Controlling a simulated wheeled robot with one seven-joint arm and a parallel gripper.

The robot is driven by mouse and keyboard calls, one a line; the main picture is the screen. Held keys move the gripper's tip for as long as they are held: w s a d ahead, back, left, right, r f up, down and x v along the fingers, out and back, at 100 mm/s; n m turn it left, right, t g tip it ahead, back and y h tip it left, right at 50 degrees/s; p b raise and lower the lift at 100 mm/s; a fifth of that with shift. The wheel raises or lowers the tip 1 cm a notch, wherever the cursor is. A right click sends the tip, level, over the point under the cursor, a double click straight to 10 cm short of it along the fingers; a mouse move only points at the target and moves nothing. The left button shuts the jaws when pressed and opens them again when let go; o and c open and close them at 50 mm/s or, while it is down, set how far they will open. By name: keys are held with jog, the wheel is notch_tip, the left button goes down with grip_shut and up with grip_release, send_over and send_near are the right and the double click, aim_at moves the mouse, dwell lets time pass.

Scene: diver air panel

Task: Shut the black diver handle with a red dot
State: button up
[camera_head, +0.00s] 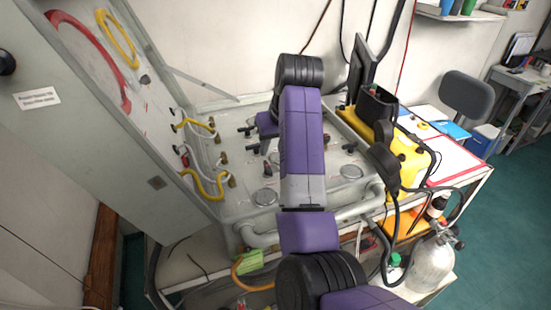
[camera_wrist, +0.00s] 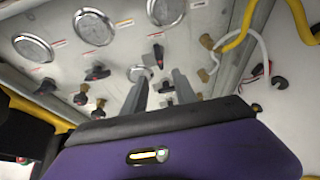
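The grey diver air panel (camera_wrist: 118,50) carries several small black handles. In the wrist view, one black-and-red handle (camera_wrist: 97,73) and another dark handle with some red (camera_wrist: 80,98) are left of my gripper (camera_wrist: 160,78). A black handle (camera_wrist: 158,56) is just beyond the fingertips, and a dark piece (camera_wrist: 165,87) shows between the fingers. The two grey fingers are apart, and I see nothing held. I cannot tell which handle bears the red dot. In the head view, my gripper (camera_head: 250,130) is over the panel's far left part; my arm hides the panel's middle.
Round gauges (camera_head: 265,198) sit on the panel. Yellow hoses (camera_head: 207,186) and brass fittings stand at its left, by the raised lid (camera_head: 100,110). A grey pipe rail (camera_head: 320,226) runs along the front. A yellow case (camera_head: 408,165) stands to the right.

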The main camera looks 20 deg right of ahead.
aim_at(267, 166)
jog(key=shift+s+p+x, duration=0.2)
jog(key=shift+p+x, duration=0.2)
jog(key=shift+x, duration=1.55)
jog(key=shift+s+p+x, duration=0.2)
jog(key=shift+p+x, duration=0.2)
jog(key=shift+x, duration=1.55)
jog(key=shift+f, duration=0.2)
grip_shut()
